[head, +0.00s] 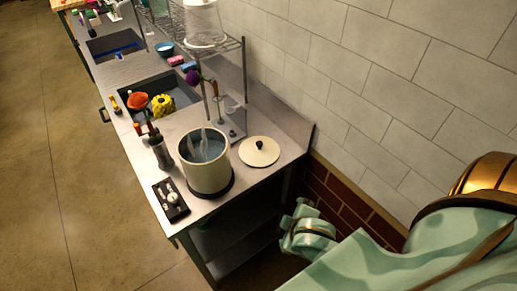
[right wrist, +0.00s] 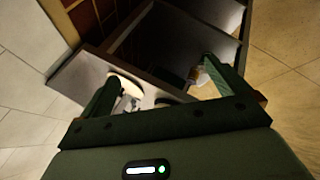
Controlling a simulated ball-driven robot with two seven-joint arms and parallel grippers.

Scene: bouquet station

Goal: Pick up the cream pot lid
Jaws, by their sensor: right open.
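The cream pot lid (head: 260,152) lies flat on the counter in the head view, with a dark knob on top. It is just right of the cream pot (head: 203,165), which is uncovered and holds utensils or similar pale things. My right arm comes in from the right, and its end is beyond the counter's near right edge, apart from the lid; its fingers are not clear there. In the right wrist view my right gripper (right wrist: 162,72) is open with nothing between its fingers. A pale rounded shape behind the left-hand finger may be the lid. My left gripper is not in view.
The steel counter (head: 178,228) has a black tray (head: 171,199) with small items and a utensil holder (head: 162,153) left of the pot. A stand (head: 232,130) is behind the lid. A tiled wall borders the right.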

